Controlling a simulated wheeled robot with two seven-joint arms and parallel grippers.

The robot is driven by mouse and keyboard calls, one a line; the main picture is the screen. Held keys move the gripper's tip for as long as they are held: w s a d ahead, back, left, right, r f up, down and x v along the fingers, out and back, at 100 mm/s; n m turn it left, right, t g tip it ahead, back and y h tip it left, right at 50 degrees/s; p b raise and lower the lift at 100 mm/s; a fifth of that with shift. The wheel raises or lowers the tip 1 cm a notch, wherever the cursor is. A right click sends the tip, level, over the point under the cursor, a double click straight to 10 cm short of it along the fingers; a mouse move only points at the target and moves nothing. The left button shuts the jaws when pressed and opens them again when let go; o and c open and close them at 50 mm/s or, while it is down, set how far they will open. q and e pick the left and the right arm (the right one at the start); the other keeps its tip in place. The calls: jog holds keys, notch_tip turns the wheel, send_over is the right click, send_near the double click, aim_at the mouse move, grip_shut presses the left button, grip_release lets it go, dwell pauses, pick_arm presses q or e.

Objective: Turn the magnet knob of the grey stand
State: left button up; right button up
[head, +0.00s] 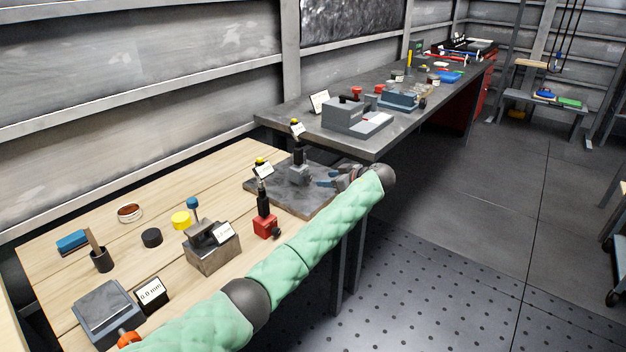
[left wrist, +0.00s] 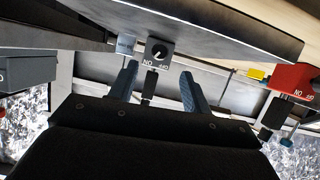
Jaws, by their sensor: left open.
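The grey stand (head: 299,174) stands upright on a dark plate (head: 265,188), with a black column and a white card at its top. In the left wrist view the stand's grey base shows its dark round knob (left wrist: 159,51) with a light mark and the letters "NO" beside it. My left gripper (head: 320,178) is just right of the stand in the head view, its blue fingers open and pointing at the base. In the left wrist view the left gripper (left wrist: 158,71) has the knob ahead between its fingertips, apparently with a gap. My right gripper is not in view.
A similar red stand (head: 265,225) is on the wooden bench, close to my left arm. A long dark bench (head: 400,130) with tools lies behind.

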aim_at(310, 179)
pick_arm(q)
jog(key=p+x, duration=0.1)
jog(key=x, duration=0.5)
jog(key=shift+a, duration=0.1)
jog(key=shift+p+x, duration=0.3)
jog(key=shift+x, duration=0.45)
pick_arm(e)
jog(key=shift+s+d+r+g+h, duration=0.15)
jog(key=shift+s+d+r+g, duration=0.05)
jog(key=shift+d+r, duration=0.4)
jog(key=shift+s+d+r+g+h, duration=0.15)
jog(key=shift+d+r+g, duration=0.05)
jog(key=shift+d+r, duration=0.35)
pick_arm(q)
jog(key=shift+w, duration=0.1)
